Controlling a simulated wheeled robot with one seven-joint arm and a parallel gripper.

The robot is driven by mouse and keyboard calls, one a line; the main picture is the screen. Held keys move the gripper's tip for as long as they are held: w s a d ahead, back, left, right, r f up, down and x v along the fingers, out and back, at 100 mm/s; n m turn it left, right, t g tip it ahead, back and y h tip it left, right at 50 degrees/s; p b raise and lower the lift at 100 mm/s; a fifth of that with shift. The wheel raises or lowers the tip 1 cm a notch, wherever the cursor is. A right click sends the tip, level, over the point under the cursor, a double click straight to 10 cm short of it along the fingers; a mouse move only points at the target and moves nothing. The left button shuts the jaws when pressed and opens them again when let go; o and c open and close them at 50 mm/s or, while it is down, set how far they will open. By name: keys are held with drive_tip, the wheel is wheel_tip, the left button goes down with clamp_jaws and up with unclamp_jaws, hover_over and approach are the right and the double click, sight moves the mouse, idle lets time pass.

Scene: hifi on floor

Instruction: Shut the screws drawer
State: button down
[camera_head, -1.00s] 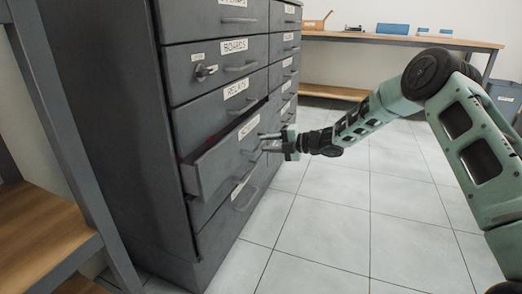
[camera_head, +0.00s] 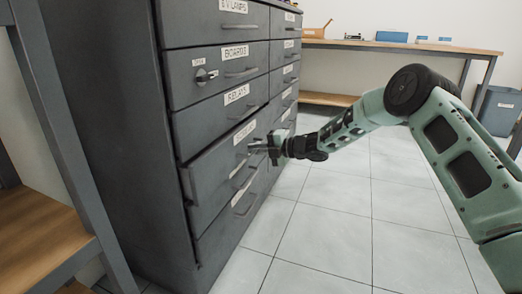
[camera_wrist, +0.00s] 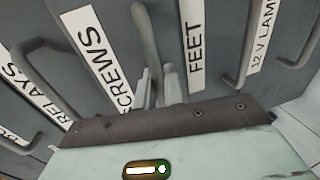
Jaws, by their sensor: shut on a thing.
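The screws drawer (camera_head: 212,172) is in the grey cabinet, below the relays drawer, in the head view. Its front stands slightly proud of the cabinet at the left edge, with no inside showing. Its label reads SCREWS (camera_wrist: 97,58) in the wrist view, partly covered by the gripper. My gripper (camera_head: 264,149) is at the drawer front, fingers shut on the screws drawer handle (camera_wrist: 147,45). The fingers (camera_wrist: 162,88) show at the lower end of the handle in the wrist view.
The grey cabinet (camera_head: 110,120) has several other labelled drawers, including boards (camera_head: 218,72) with a key-like knob. A wooden-topped shelf (camera_head: 35,215) stands close at left. A workbench (camera_head: 400,46) runs along the back wall.

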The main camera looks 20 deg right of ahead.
drive_tip(key=shift+w+a+r, duration=0.1)
drive_tip(key=shift+w+a, duration=0.7)
drive_tip(key=shift+a, duration=0.2)
drive_tip(key=c, duration=1.6)
unclamp_jaws()
drive_tip(key=shift+a, duration=0.15)
drive_tip(key=p+v, duration=0.6)
drive_tip(key=v, duration=1.1)
drive_tip(key=shift+d, duration=0.25)
drive_tip(key=shift+s, duration=0.1)
